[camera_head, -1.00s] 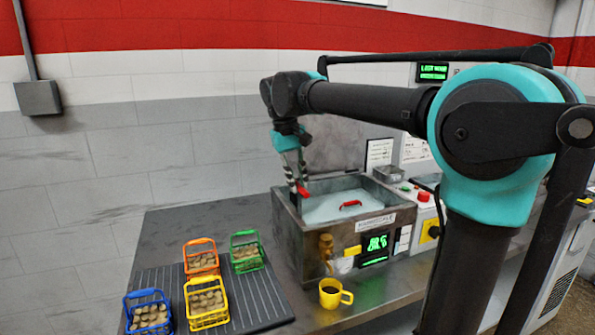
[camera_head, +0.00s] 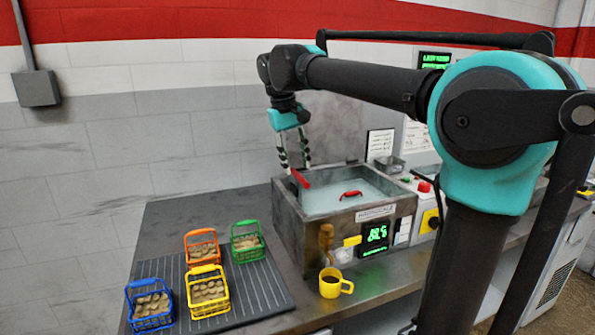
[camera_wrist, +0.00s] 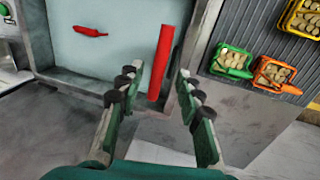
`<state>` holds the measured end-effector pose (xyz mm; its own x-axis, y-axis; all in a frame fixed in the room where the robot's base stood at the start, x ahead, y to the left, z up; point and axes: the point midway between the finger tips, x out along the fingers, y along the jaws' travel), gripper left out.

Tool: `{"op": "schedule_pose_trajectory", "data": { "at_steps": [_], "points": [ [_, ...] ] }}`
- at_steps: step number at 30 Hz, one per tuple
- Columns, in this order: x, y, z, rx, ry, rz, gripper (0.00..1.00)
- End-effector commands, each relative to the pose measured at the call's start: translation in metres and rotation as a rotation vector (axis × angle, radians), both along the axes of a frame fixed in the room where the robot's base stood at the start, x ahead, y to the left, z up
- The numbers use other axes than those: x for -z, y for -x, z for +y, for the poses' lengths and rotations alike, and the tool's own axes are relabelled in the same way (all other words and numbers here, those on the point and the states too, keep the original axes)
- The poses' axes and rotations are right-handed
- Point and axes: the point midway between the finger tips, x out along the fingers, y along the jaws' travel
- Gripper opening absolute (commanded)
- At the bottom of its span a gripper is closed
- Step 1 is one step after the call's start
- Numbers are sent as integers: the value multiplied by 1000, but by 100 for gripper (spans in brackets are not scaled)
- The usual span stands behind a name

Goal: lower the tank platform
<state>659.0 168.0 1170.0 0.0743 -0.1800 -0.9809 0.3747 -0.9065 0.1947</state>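The metal tank (camera_head: 345,232) stands on the bench, filled with pale liquid. A long red lever (camera_head: 300,178) rises at its left rim; it also shows in the wrist view (camera_wrist: 162,60). A smaller red handle (camera_head: 350,194) lies in the tank over the liquid, also in the wrist view (camera_wrist: 90,31). The platform itself is not clearly visible. My gripper (camera_head: 294,166) is above the left rim, pointing down. In the wrist view my gripper (camera_wrist: 159,80) is open, with the red lever showing between and beyond its fingertips. I cannot tell whether they touch it.
Orange (camera_head: 202,247), green (camera_head: 247,243), blue (camera_head: 150,308) and yellow (camera_head: 207,293) baskets stand on a ribbed mat left of the tank. A yellow mug (camera_head: 333,284) stands in front. A control box with a red button (camera_head: 424,187) is to the right.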

Motion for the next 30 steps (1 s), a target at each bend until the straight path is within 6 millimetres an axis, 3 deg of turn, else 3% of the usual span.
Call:
{"op": "schedule_pose_trajectory", "data": {
  "at_steps": [6, 12, 18, 30],
  "points": [
    [-45, 3, 9, -3, 0, 1, 36],
    [-74, 6, 14, -1, 0, 0, 36],
    [-85, 7, 16, -1, 0, 0, 36],
    [-85, 7, 16, -1, 0, 0, 36]
  ]
}}
